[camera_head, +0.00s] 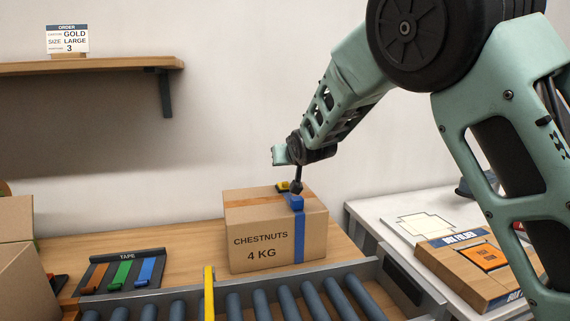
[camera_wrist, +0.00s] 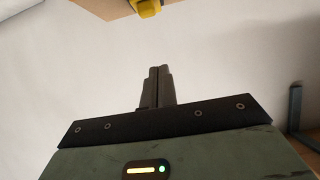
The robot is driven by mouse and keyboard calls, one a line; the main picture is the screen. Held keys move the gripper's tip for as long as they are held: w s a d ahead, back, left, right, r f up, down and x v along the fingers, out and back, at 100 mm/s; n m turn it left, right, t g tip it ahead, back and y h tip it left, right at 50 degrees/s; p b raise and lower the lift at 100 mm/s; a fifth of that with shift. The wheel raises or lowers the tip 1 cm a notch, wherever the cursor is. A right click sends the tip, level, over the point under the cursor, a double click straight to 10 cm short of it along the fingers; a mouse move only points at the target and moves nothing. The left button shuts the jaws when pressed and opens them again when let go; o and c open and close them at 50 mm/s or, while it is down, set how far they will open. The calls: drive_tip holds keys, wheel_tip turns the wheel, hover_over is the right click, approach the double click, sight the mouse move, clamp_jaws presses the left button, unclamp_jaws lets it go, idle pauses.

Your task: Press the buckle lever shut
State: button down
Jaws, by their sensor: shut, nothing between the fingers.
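A closed cardboard box (camera_head: 262,243) marked "CHESTNUTS 4 KG" stands on the wooden bench behind the rollers. A blue strap (camera_head: 300,238) runs down its front face, with a blue buckle (camera_head: 296,203) at the top front edge. Whether the buckle's lever is up or down is too small to tell. My gripper (camera_head: 297,187) points down just above the buckle, seemingly touching or very close to it. In the wrist view its fingers (camera_wrist: 157,86) are shut together with nothing between them. The buckle does not show in the wrist view.
A yellow piece (camera_head: 283,186) sits on the box top behind my gripper, also in the wrist view (camera_wrist: 149,7). A roller conveyor (camera_head: 260,299) with a yellow bar (camera_head: 209,293) lies in front. A tape rack (camera_head: 121,272) stands left, a box folder (camera_head: 478,264) right.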

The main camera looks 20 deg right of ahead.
drive_tip(key=f+v, duration=0.1)
drive_tip(key=v, duration=0.6)
drive_tip(key=shift+s+f, duration=0.2)
drive_tip(key=shift+s, duration=0.45)
drive_tip(key=s+a+f+n+g+y+p, duration=0.2)
drive_tip(key=s+a+f+g, duration=0.15)
drive_tip(key=s, duration=0.65)
drive_tip(key=s+a+f+n+g+y+p, duration=0.1)
drive_tip(key=s+a+f+g+p, duration=0.25)
drive_tip(key=s, duration=0.65)
drive_tip(key=s+r+n+g+h+p, duration=0.1)
drive_tip(key=s+n+g, duration=0.3)
drive_tip(key=s, duration=1.7)
drive_tip(key=shift+s+r+n+g+h+p, duration=0.2)
drive_tip(key=shift+s+n+g+h+p, duration=0.15)
drive_tip(key=shift+g+h, duration=0.45)
